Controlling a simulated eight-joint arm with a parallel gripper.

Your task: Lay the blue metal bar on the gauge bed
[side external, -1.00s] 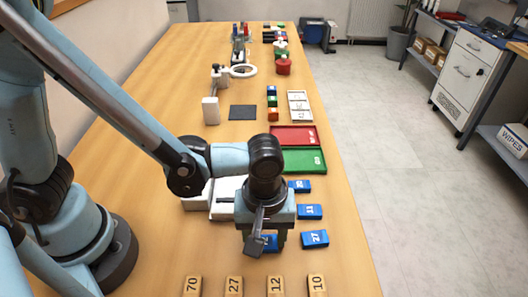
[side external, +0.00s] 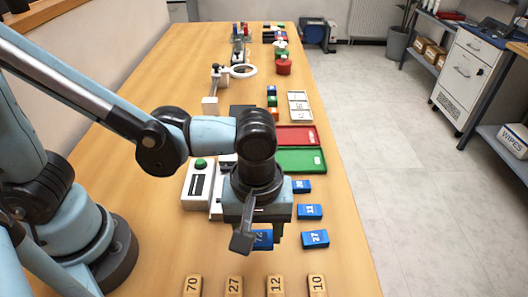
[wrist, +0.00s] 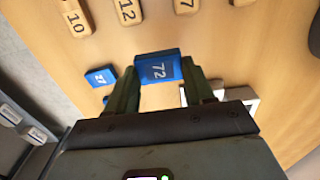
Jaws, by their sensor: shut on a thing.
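My gripper (wrist: 160,78) is shut on a blue metal bar (wrist: 158,68) marked 72, with one finger on each side of it in the wrist view. In the side view the bar (side external: 263,240) shows partly under my gripper (side external: 258,236), and it appears held above the wooden table. A white device (side external: 198,187) with a green button and a dark slot stands just beyond and to the left of my gripper. It may carry the gauge bed, but my wrist hides its right part, so I cannot tell.
More blue bars, marked 27 (side external: 315,239) and 11 (side external: 310,212), lie to the right, with another behind. Green (side external: 303,160) and red (side external: 312,137) trays stand farther back. Numbered wooden blocks (side external: 234,285) line the near side.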

